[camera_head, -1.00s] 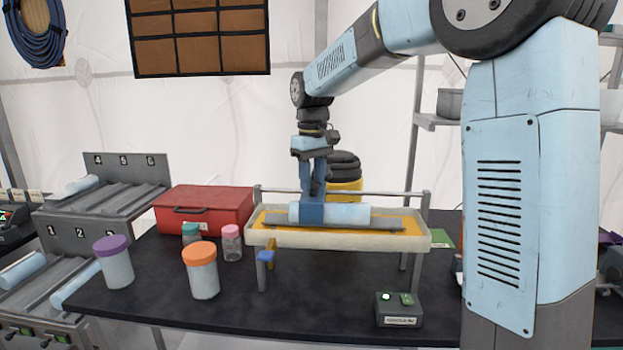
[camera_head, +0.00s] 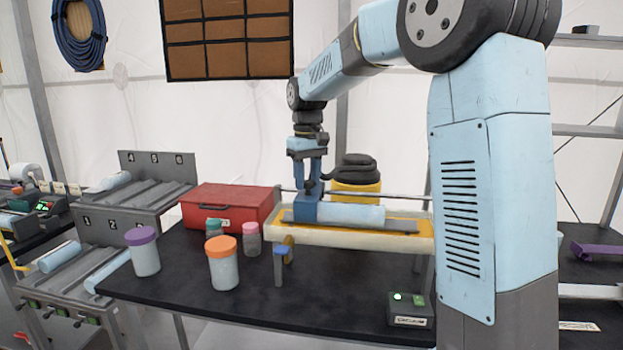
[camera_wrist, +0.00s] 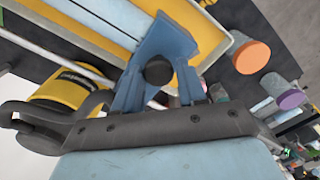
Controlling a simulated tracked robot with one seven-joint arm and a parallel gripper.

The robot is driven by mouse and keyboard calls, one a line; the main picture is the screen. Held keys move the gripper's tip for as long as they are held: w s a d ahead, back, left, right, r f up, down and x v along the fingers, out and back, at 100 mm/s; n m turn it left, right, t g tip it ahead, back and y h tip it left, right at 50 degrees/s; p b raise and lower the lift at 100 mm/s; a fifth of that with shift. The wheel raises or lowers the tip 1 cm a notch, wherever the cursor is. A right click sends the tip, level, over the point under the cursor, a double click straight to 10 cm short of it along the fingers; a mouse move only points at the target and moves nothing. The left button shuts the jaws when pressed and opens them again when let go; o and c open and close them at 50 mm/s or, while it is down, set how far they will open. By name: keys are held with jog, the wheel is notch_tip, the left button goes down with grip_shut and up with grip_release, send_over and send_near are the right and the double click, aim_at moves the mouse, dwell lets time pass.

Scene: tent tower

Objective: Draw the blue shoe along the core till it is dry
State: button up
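The blue shoe (camera_head: 306,209) sits against the left end of the pale blue, cylindrical core (camera_head: 352,215). The core lies on a grey bar in a long cream tray (camera_head: 350,239) with a yellow-orange inside. My gripper (camera_head: 311,187) is above the shoe, its two fingers closed around the shoe's dark round knob. In the wrist view the shoe (camera_wrist: 172,42) shows beyond the knob (camera_wrist: 158,71), which is between my fingers. The core's left end is hidden by the shoe. Wetness on the core cannot be made out.
Orange-lidded (camera_head: 223,266), purple-lidded (camera_head: 145,255) and small pink-lidded (camera_head: 251,241) jars stand left of the tray. A red case (camera_head: 228,207) is behind them. A small box with a lit green light (camera_head: 409,310) is at front right. Black table is clear at the front.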

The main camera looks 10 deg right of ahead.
jog(key=o, duration=0.3)
jog(key=shift+o, duration=0.2)
notch_tip(320, 180, up, 14)
jog(key=shift+f, duration=0.15)
dwell(0.3)
dwell(1.1)
